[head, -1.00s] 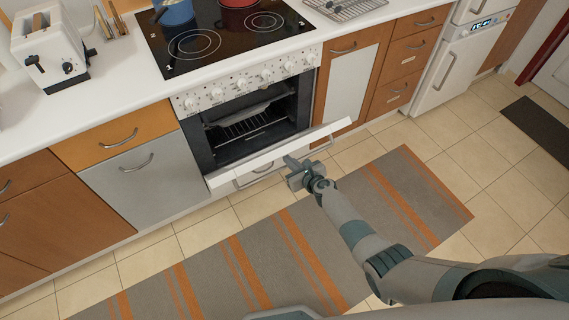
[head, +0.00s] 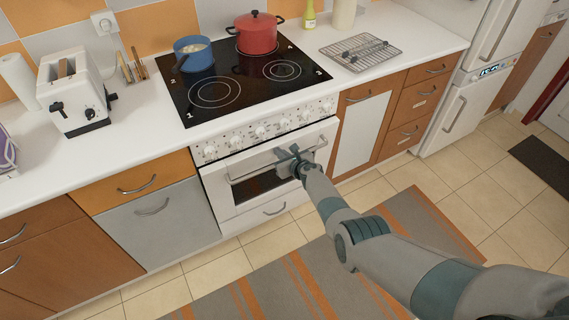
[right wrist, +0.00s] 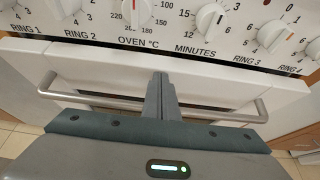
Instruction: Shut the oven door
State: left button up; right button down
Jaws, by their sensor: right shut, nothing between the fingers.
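The white oven door (head: 222,185) stands upright, or nearly so, under the knob panel (head: 262,130) in the head view. In the right wrist view the door (right wrist: 200,75) has a thin dark gap along its top edge; I cannot tell whether it is fully flush. Its metal handle bar (right wrist: 85,97) runs across the front. My right gripper (head: 290,160) is shut and empty, at the upper middle of the door by the handle. In the right wrist view its closed fingers (right wrist: 160,90) point at the door's upper front, crossing the handle. My left gripper is out of view.
A blue pot (head: 193,55) and a red pot (head: 256,33) stand on the black cooktop (head: 215,110). A toaster (head: 75,95) and a wire rack (head: 360,50) are on the counter. A striped rug (head: 270,285) lies on the tiled floor before the oven.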

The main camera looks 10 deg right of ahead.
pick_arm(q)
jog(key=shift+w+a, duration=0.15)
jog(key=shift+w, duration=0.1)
pick_arm(e)
jog(key=shift+w+a+r, duration=0.1)
jog(key=shift+w+a, duration=0.1)
jog(key=shift+w, duration=0.1)
jog(key=shift+s+d, duration=0.15)
jog(key=shift+s, duration=0.35)
pick_arm(q)
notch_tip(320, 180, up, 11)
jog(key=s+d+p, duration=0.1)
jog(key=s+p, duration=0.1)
jog(key=p, duration=0.8)
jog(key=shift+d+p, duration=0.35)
jog(key=shift+p, duration=0.05)
pick_arm(e)
jog(key=s+d+r, duration=0.2)
jog(key=s+r, duration=0.3)
jog(key=r, duration=0.4)
jog(key=shift+s+r, duration=0.2)
jog(key=shift+s, duration=0.1)
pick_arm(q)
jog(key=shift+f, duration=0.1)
